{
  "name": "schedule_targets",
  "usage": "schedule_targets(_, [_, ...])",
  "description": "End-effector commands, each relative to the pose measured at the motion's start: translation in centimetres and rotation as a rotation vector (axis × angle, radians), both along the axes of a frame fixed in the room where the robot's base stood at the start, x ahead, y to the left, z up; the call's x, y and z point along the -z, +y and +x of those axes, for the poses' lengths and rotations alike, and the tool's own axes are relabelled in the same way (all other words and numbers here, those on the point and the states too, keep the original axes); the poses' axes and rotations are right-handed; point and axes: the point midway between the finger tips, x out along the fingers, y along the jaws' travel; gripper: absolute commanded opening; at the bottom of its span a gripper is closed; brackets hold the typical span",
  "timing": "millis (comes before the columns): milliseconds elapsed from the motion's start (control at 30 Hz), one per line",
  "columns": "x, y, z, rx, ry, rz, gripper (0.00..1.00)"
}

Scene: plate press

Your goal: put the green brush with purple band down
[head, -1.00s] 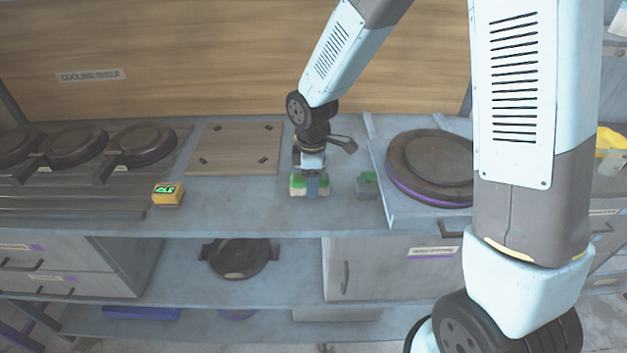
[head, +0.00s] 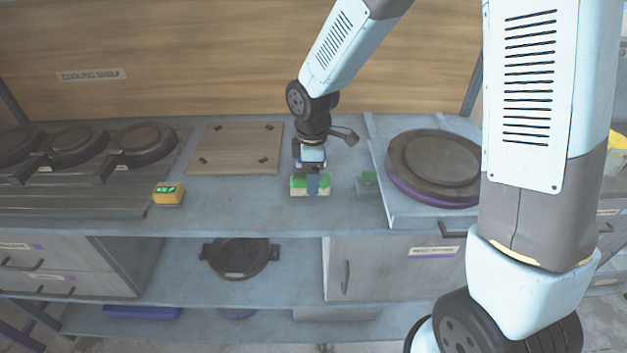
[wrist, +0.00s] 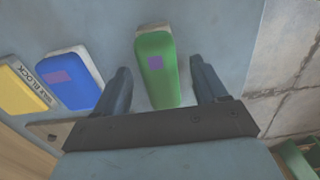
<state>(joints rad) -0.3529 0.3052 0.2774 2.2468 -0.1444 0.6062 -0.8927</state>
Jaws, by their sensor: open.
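The green brush (head: 298,184) has a pale lower part and stands on the grey counter (head: 240,215). In the wrist view the green brush (wrist: 155,80) shows its purple band as a small patch on top. My gripper (wrist: 160,68) is open, with one finger on each side of the brush and a visible gap at both sides. In the head view my gripper (head: 312,178) is right over the brush, and a finger hides its middle. Whether the fingers touch the counter cannot be told.
In the wrist view a blue block (wrist: 72,75) and a yellow block (wrist: 22,88) lie left of the brush. A small grey box with a green top (head: 368,184) and a round plate press (head: 435,165) stand to the right. A wooden board (head: 235,150) lies left.

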Motion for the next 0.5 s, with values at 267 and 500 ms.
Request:
schedule_targets(267, [-5.6,0.0,0.2,0.003,-0.005,0.002,0.72])
schedule_targets(500, [-9.0,0.0,0.1,0.002,-0.004,0.001,0.72])
